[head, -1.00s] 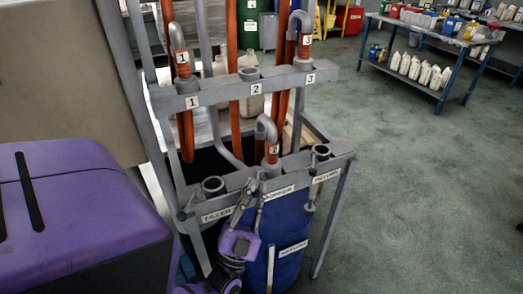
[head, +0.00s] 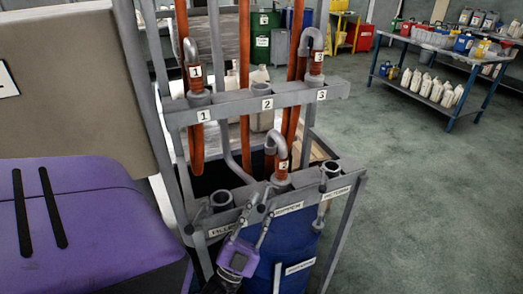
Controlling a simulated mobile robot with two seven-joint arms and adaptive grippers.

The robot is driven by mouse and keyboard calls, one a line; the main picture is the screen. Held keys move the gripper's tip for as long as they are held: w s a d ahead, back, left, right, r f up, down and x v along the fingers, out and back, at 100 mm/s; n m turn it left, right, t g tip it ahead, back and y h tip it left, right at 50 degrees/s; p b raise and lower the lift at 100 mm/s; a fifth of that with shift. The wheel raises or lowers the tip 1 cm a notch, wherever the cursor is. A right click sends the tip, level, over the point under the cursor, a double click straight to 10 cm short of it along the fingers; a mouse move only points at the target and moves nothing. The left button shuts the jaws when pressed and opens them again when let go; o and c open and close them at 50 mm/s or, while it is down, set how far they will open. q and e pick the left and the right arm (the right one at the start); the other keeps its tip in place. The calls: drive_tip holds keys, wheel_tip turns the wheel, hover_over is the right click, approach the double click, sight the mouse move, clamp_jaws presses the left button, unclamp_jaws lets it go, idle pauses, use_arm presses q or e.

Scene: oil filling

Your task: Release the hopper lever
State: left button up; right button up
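A grey metal rack holds a front rail with the labels FILLER, HOPPER (head: 289,208) and RETURN. The middle hose end (head: 281,165), tagged 2, is hooked down into the hopper port behind the HOPPER label. The hopper lever is hard to tell from the fingers there. I see nothing clearly clamped. My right gripper is not in view.
A grey lever (head: 321,214) hangs at the return port, close to the right of my gripper. A blue drum (head: 295,245) stands under the rail. Hoses 1 (head: 194,71) and 3 (head: 318,58) hang on the upper bar. The floor to the right is open.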

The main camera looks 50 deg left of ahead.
use_arm(q)
drive_tip(key=v, duration=1.2)
idle(0.5)
drive_tip(key=w+d+f+g+h, duration=0.4)
drive_tip(key=w+f+g, duration=0.15)
drive_tip(key=f, duration=0.25)
drive_tip(key=s+d+f+n+g+h+p, duration=0.2)
drive_tip(key=s+d+f+g+p, duration=0.15)
drive_tip(key=d+f+g, duration=0.2)
drive_tip(key=s+d+g+p, duration=0.2)
drive_tip(key=s+g, duration=0.1)
drive_tip(key=s, duration=0.4)
drive_tip(key=s+d+n+g+p, duration=0.1)
drive_tip(key=s+d+g+p, duration=0.1)
drive_tip(key=s, duration=0.5)
drive_tip(key=shift+r+g+p, duration=0.3)
drive_tip(key=shift+g+p, duration=0.2)
drive_tip(key=shift+p, duration=0.25)
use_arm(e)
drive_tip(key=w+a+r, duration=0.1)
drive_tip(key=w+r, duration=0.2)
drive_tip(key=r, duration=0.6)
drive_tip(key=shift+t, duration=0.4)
